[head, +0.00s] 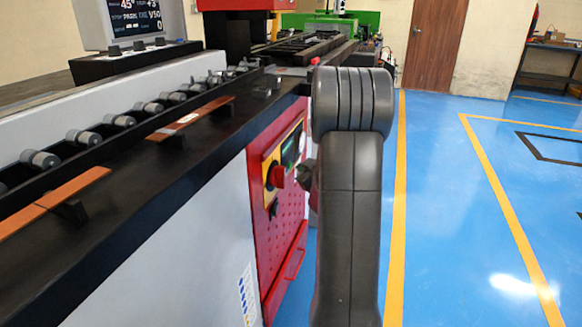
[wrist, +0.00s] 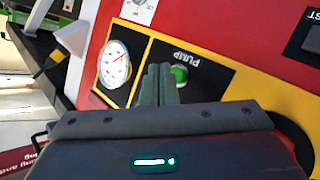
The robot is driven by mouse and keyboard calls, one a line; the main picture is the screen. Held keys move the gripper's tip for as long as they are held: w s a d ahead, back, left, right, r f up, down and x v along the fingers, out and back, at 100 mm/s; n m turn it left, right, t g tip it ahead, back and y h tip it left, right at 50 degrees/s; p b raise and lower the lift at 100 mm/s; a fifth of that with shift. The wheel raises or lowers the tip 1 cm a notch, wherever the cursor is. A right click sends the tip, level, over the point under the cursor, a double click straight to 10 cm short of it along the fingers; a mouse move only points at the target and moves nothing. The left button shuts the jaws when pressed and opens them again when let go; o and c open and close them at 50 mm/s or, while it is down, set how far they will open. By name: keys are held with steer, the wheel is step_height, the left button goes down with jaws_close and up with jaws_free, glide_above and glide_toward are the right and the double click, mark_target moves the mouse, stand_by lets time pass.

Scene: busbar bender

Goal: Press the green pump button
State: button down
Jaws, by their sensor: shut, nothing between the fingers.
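The green pump button (wrist: 181,74) sits on a black plate under a "PUMP" label in the wrist view. It is a small round button, close to the right side of my fingertips, and part of its edge may be hidden by them. My gripper (wrist: 158,70) is shut and empty, its two grey fingers side by side and pointing at the panel. I cannot tell whether the fingertips touch the panel. In the head view, my arm hides most of my gripper, and I cannot make out the button on the red panel (head: 262,225).
A round white gauge (wrist: 114,65) is left of the fingers on the yellow-edged plate. In the head view, a red knob (head: 278,176) sticks out of the panel. The long machine bed (head: 120,200) fills the left; blue floor (head: 450,220) is open on the right.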

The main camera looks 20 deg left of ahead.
steer(key=shift+a, duration=0.1)
steer(key=shift+a, duration=0.35)
steer(key=shift+a, duration=0.45)
stand_by(0.7)
steer(key=shift+d, duration=0.9)
steer(key=shift+s+d+p, duration=0.1)
steer(key=shift+d+p, duration=0.75)
steer(key=shift+d, duration=1.65)
